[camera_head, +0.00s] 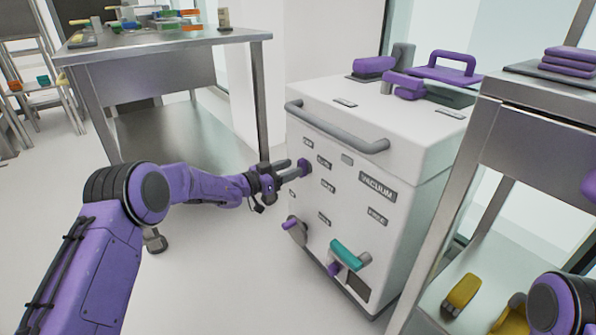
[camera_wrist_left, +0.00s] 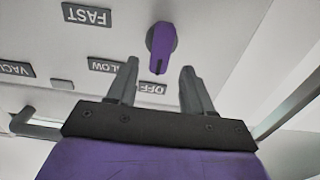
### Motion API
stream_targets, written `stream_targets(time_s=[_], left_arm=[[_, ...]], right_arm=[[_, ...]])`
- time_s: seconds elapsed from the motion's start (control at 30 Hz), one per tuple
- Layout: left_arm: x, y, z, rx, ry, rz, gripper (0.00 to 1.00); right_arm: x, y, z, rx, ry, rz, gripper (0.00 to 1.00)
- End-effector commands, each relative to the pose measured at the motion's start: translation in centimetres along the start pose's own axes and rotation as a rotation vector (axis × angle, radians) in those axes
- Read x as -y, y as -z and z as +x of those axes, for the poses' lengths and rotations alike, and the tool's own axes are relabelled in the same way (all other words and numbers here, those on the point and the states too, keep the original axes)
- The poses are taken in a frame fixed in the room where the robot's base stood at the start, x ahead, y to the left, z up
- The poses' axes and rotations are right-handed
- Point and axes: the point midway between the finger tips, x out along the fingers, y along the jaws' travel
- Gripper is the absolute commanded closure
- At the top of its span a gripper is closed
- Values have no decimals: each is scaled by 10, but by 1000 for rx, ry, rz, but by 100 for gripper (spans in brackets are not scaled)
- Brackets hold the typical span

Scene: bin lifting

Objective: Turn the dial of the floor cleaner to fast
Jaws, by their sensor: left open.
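The floor cleaner (camera_head: 330,215) is a white box with several dark labels on its front. Its purple dial (camera_head: 304,166) is on the upper left of that front. In the left wrist view the dial (camera_wrist_left: 161,42) stands out from the panel, its narrow end towards the label OFF (camera_wrist_left: 150,88). The labels SLOW (camera_wrist_left: 106,66) and FAST (camera_wrist_left: 87,15) show upside down beside it. My left gripper (camera_head: 290,170) is open at the dial; in the wrist view its two fingers (camera_wrist_left: 160,82) are apart, with the dial just beyond and between their tips. Contact cannot be told.
A grey handle bar (camera_head: 335,128) crosses the cleaner's upper front. A teal lever (camera_head: 345,252) sticks out lower down. A metal table (camera_head: 160,45) stands behind on the left, and a metal bench (camera_head: 535,130) stands close on the right.

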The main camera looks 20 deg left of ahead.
Motion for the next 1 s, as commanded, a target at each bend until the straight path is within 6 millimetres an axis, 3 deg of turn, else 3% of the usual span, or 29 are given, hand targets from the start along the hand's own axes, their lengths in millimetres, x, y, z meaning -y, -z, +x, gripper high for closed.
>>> stream_targets(time_s=[0.2, 0.47, 0.53, 0.63, 1.0], left_arm=[[-1, -2, 30, 0, -3, 0, 49], [-2, 1, 34, 0, -4, 0, 49], [-2, 0, 34, 0, -4, 0, 65], [-2, 0, 34, 0, -4, 0, 98], [-3, 0, 33, 1, -4, 36, 100]], right_arm=[[1, -5, 10, 2, 0, 1, 57], [1, -5, 10, 2, 1, 2, 57], [1, -5, 10, 2, 1, 2, 57], [1, -5, 10, 2, 1, 2, 57], [1, -5, 9, 2, 1, 2, 57]])
